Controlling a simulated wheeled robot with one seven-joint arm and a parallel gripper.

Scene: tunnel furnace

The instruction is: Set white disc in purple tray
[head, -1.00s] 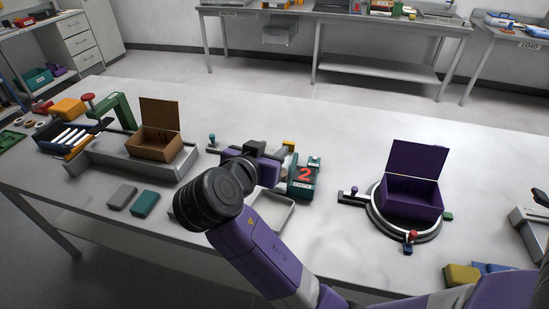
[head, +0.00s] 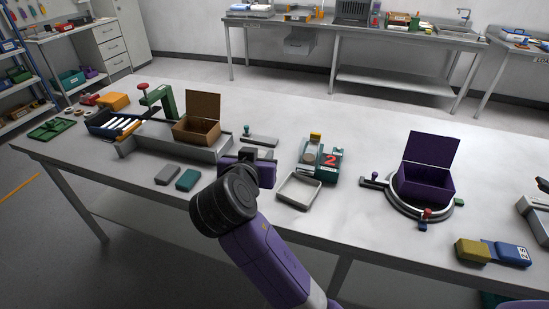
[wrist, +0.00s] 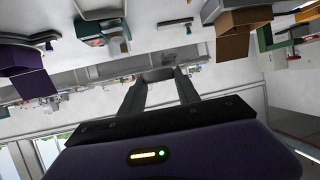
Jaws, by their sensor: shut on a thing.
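The purple tray (head: 424,187) is an open box with its lid raised, on a round ring stand at the table's right. It also shows in the wrist view at upper left (wrist: 36,84). My gripper (head: 250,160) is over the middle of the table, well left of the purple tray, seen from behind in the head view. In the wrist view its two fingers (wrist: 158,78) are shut on a pale, flat, rounded piece, the white disc (wrist: 157,74). The head view hides the disc behind my wrist.
A brown open box (head: 197,130) stands on a grey fixture at left. A pale shallow frame (head: 299,190) and a teal device marked 2 (head: 327,160) lie between my gripper and the purple tray. Small levers (head: 375,177) stick out around the ring stand.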

